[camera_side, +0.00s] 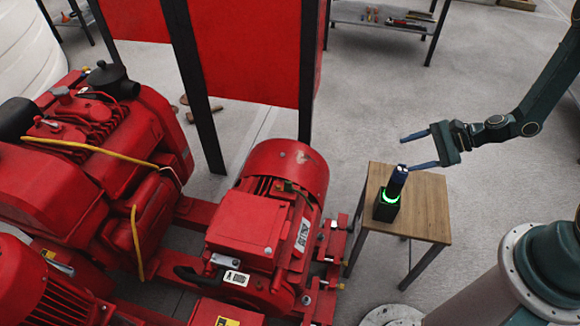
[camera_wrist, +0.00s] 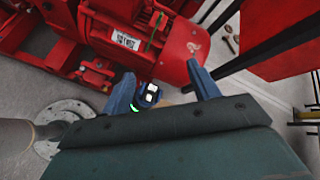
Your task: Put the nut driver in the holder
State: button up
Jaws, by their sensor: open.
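The nut driver (camera_side: 396,182), dark with a blue-tinted top, stands nearly upright in the holder (camera_side: 385,211), a small black block with a glowing green ring. The holder is on a small wooden table. My gripper (camera_side: 407,154) is open, and its fingers are level with or just above the driver's top. In the wrist view the driver's end (camera_wrist: 149,94) shows between the open fingers of my gripper (camera_wrist: 160,70), nearer the left finger. I cannot tell whether a finger touches it. The driver's lower part is hidden inside the holder.
The wooden table (camera_side: 432,215) is otherwise bare. A large red pump and motor set (camera_side: 250,225) stands close on its left. A red panel on dark posts (camera_side: 312,70) rises behind. A shelf with tools (camera_side: 385,18) is at the back. Floor right of the panel is clear.

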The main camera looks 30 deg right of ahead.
jog(key=s+a+r+n+g+h, duration=0.2)
jog(key=a+r+n, duration=0.1)
jog(key=r+n, duration=0.55)
jog(key=s+a+r+n+g+h, duration=0.25)
jog(key=r+n, duration=0.25)
jog(key=r, duration=0.7)
jog(key=s+a+r+n+t+h, duration=0.2)
jog(key=s+r+n+t+h, duration=0.1)
jog(key=s+r, duration=0.9)
jog(key=shift+s+a+r+n+h, duration=0.35)
jog(key=shift+s+n+h, duration=0.1)
jog(key=shift+s+n, duration=0.85)
